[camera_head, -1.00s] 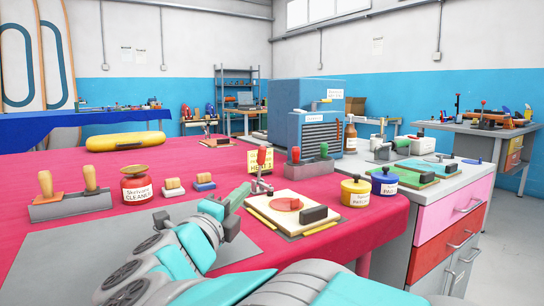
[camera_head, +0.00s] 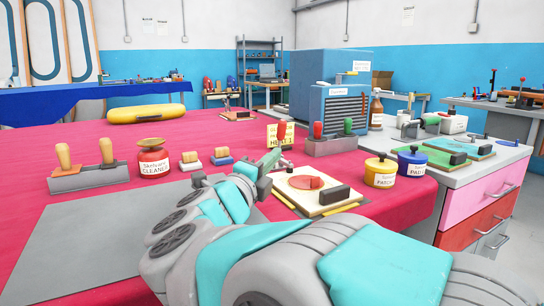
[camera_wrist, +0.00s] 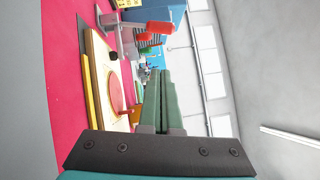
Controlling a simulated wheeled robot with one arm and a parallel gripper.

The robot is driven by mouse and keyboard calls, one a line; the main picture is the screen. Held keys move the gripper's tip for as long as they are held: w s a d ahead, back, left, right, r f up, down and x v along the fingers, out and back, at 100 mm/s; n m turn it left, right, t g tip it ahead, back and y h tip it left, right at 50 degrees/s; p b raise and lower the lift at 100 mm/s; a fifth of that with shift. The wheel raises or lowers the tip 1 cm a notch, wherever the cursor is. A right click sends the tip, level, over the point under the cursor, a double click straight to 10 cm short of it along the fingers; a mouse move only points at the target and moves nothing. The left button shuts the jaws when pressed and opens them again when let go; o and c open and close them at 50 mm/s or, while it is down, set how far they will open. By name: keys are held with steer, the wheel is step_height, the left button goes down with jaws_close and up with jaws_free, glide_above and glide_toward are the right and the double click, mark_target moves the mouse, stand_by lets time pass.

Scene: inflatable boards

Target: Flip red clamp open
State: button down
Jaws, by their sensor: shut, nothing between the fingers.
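The clamp's red handle (camera_wrist: 160,28) shows in the wrist view, which is turned on its side. The board (camera_head: 315,207) carries a round red patch (camera_head: 305,182) and a black block. My gripper (camera_head: 272,160) is over the board's back left side. In the wrist view its two dark green fingers (camera_wrist: 160,75) are together and empty, apart from the handle in that picture.
A rack (camera_head: 330,147) with red and green handles and a yellow sign (camera_head: 280,134) stand behind the board. A yellow pot (camera_head: 380,172) and a blue pot (camera_head: 411,164) stand to its right. A red cleaner jar (camera_head: 152,160) stands to the left.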

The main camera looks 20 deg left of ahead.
steer(key=w, duration=0.4)
steer(key=w+r, duration=0.1)
steer(key=w, duration=0.2)
steer(key=shift+d+r+p, duration=0.1)
steer(key=shift+d+p, duration=0.25)
steer(key=shift+d, duration=0.05)
steer(key=shift+w+a+r, duration=0.25)
steer(key=shift+w+a, duration=0.5)
steer(key=shift+w+a+r+p, duration=0.15)
steer(key=shift+w+a+p, duration=0.2)
steer(key=shift+w+a, duration=0.3)
